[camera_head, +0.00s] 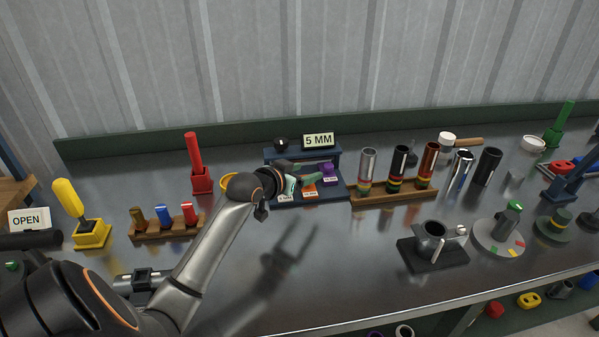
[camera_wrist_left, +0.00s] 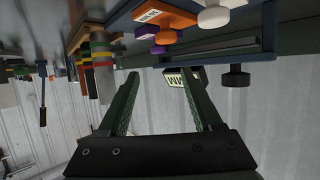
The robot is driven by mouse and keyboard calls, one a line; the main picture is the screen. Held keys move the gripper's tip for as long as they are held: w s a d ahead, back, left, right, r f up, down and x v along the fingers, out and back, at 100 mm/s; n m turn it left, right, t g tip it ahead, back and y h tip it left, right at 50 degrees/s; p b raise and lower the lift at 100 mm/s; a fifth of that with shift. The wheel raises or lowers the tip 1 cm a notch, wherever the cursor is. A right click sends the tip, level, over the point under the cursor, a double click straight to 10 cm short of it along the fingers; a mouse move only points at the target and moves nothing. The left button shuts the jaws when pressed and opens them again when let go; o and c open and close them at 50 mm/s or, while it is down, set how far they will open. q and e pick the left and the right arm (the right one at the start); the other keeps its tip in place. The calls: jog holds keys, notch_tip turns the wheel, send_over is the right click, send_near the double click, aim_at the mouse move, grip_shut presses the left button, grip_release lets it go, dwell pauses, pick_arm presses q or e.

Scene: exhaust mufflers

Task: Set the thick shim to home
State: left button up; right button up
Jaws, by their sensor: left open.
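A dark blue stepped rack (camera_head: 337,190) stands near the back of the bench and carries several coloured, labelled pieces. The wrist view is upside down and shows the orange piece (camera_wrist_left: 178,19), the purple piece (camera_wrist_left: 144,60) and a white knob (camera_wrist_left: 222,16). My left gripper (camera_head: 306,178) is over the rack, open and empty between its fingers (camera_wrist_left: 160,76). It hides part of the rack. My right gripper is not in view.
A "5 MM" sign (camera_head: 318,141) and a black knob (camera_head: 281,144) top the rack's back. A wooden stand (camera_head: 395,196) with several banded tubes is close at the right. A red post (camera_head: 194,160) stands left. Bench front centre is clear.

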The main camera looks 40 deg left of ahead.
pick_arm(q)
jog(key=shift+v, duration=1.05)
jog(key=shift+f, duration=0.1)
